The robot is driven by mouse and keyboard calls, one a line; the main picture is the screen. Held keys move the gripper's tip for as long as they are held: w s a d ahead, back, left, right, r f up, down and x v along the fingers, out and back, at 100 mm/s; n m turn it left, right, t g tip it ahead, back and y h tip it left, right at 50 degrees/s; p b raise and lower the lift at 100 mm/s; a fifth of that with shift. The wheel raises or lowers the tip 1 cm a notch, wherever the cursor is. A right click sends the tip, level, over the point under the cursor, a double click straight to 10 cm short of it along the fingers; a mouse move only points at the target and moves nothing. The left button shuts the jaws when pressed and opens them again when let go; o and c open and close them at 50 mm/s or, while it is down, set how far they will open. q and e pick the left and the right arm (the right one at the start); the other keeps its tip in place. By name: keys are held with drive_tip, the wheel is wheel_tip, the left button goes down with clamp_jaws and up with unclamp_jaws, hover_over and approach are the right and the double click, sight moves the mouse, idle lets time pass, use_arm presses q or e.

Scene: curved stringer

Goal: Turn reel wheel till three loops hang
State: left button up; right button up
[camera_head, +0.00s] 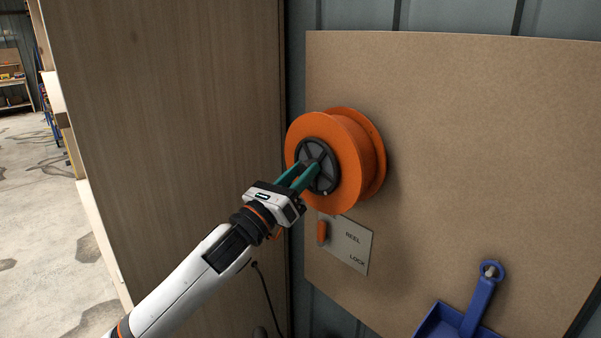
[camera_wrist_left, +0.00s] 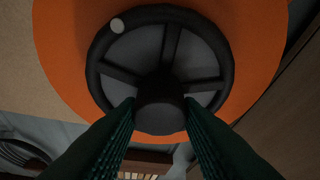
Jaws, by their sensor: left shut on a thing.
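The orange reel (camera_head: 368,150) is mounted on the tan board, with a dark spoked wheel (camera_head: 329,178) on its front face. The wheel (camera_wrist_left: 222,50) also shows in the left wrist view, with a pale dot on its rim at upper left. My left gripper (camera_head: 308,176) is shut on the dark hub knob (camera_wrist_left: 160,103) at the wheel's middle, one green finger on each side. A dark cable (camera_head: 266,290) hangs below, left of the board; I cannot make out loops in the head view. My right gripper is out of view.
A plate (camera_head: 345,246) marked REEL and LOCK, with an orange lever (camera_head: 322,232), sits below the reel. A blue dustpan (camera_head: 478,300) hangs at lower right. A tall wooden panel (camera_head: 170,110) stands close on the left. The board right of the reel is clear.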

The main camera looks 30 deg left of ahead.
use_arm(q)
drive_tip(key=n+y+p, duration=0.1)
drive_tip(key=n, duration=0.1)
drive_tip(key=n+y, duration=0.1)
drive_tip(key=n, duration=0.1)
drive_tip(key=n+y+p, duration=0.1)
drive_tip(key=n, duration=0.1)
drive_tip(key=shift+d+r+p, duration=0.1)
drive_tip(key=shift+r+p, duration=0.15)
drive_tip(key=shift+p, duration=0.05)
drive_tip(key=n+g+y+p, duration=0.1)
drive_tip(key=n+p, duration=0.3)
drive_tip(key=n+g+y+p, duration=0.1)
drive_tip(key=n+p, duration=0.3)
drive_tip(key=n, duration=0.1)
drive_tip(key=n+g+y+p, duration=0.1)
drive_tip(key=n+g+p, duration=0.1)
drive_tip(key=n+p, duration=0.2)
drive_tip(key=shift+r+n+p, duration=0.2)
drive_tip(key=shift+n+p, duration=0.1)
drive_tip(key=shift+p, duration=0.25)
drive_tip(key=shift+f+n+g+p, duration=0.1)
drive_tip(key=shift+n+g+p, duration=0.5)
drive_tip(key=shift+n+p, duration=0.4)
drive_tip(key=shift+f+n+g+h, duration=0.15)
drive_tip(key=shift+n+g+h, duration=0.4)
drive_tip(key=shift+n, duration=1.15)
drive_tip(key=o, duration=1)
